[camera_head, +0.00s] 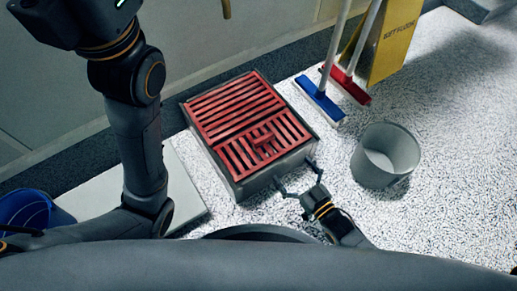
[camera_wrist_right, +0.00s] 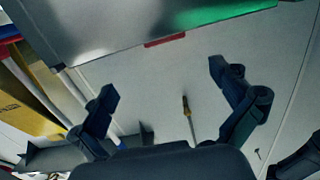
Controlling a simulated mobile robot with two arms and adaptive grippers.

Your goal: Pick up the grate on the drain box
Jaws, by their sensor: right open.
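The drain box (camera_head: 283,171) is a grey metal box on the speckled floor, with red slatted grating on top. The far grate section (camera_head: 232,105) and the near grate section (camera_head: 240,158) lie side by side; the near one has a raised red handle (camera_head: 264,143). My right gripper (camera_head: 296,174) is open and empty beside the near right side of the box, below the grate level. In the right wrist view its spread fingers (camera_wrist_right: 166,88) have nothing between them, and a metal surface with a red strip (camera_wrist_right: 165,40) shows above. My left gripper is out of view.
A grey bucket (camera_head: 385,156) stands right of the box. A blue brush (camera_head: 319,99), a red brush (camera_head: 350,86) and a yellow sign (camera_head: 390,42) are behind it. A blue bucket (camera_head: 32,208) is at far left. The right floor is clear.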

